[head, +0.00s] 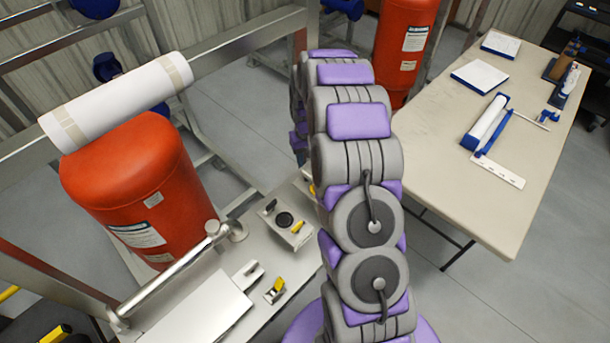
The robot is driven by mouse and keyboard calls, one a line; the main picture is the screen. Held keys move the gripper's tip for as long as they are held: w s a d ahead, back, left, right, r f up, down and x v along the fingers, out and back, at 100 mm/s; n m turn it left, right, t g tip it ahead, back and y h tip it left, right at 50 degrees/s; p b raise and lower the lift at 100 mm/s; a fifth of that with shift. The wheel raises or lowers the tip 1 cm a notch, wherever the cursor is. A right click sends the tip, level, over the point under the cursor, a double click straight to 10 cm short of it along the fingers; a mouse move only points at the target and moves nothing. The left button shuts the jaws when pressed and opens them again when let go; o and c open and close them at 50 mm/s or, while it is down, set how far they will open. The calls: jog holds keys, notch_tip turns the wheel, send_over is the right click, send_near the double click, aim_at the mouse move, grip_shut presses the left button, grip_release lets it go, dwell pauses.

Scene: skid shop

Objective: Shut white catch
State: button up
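A pale, whitish catch-like piece (248,275) sits on the light metal panel at lower centre, at the corner of a flat white plate (197,312). It may be the white catch; whether it is open or shut is too small to tell. Beside it is a small catch with a yellow and black top (275,291). My purple and grey arm rises through the middle of the view and bends over at the top. My gripper cannot be made out; the arm hides its far end.
A metal block with a black round knob (285,219) and a metal handle bar (172,280) stand on the panel. Red tanks (140,190) (402,45) stand behind. A white roll (118,100) lies above the left tank. A beige table (440,150) holds papers and tools at right.

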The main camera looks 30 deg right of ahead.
jog(key=shift+m, duration=0.7)
jog(key=m, duration=0.2)
jog(key=m+p, duration=0.1)
jog(key=m, duration=0.2)
jog(key=shift+r, duration=0.4)
jog(key=shift+m, duration=1)
jog(key=shift+r, duration=0.1)
jog(key=m, duration=0.4)
jog(key=shift+r+p, duration=0.35)
